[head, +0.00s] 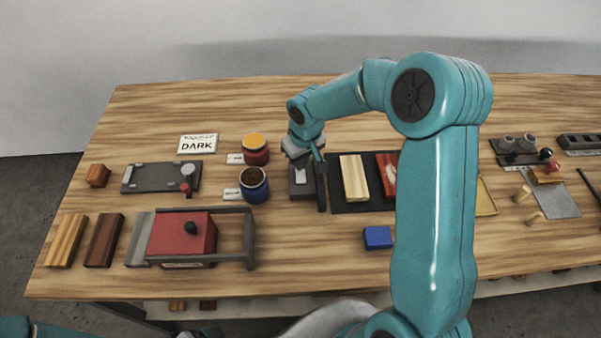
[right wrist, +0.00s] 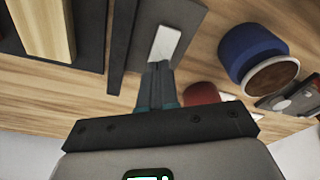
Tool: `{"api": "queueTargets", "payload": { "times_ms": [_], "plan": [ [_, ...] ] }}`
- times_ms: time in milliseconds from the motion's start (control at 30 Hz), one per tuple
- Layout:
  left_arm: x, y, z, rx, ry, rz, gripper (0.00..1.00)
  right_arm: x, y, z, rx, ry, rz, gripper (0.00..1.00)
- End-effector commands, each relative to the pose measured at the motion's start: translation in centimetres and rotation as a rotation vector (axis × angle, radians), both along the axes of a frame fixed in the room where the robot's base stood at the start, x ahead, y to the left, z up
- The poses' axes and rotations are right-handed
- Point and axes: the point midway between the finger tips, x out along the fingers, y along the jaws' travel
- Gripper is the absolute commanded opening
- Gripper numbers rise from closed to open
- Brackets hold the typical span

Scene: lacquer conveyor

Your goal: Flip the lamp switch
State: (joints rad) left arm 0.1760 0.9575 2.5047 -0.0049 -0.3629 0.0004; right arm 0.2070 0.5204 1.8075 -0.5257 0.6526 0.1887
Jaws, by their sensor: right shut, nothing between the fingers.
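The lamp switch appears to be a small dark block with a pale rocker plate (head: 300,176), left of the dark mat near the middle of the table. In the right wrist view its pale plate (right wrist: 165,43) lies just beyond my fingertips. My right gripper (head: 304,160) is shut and empty, pointing down at the far end of the block. In the right wrist view the shut fingertips (right wrist: 158,68) overlap the near end of the plate; I cannot tell whether they touch it. My left gripper is out of view.
A dark upright bar (head: 321,186) stands close on the switch's right. A blue jar (head: 254,188) and a red jar (head: 256,155) stand close on its left. The mat holds a pale wood block (head: 353,177) and a red block (head: 386,172). A blue block (head: 377,237) lies nearer.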

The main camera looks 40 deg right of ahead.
Motion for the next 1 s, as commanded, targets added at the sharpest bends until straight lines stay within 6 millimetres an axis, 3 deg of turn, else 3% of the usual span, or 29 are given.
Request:
{"api": "queueTargets", "payload": {
  "times_ms": [1000],
  "plan": [
    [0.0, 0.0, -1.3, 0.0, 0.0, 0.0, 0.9, 0.0, 0.0, -1.4, 0.0, 0.002, 0.0, 0.0]
  ]
}}
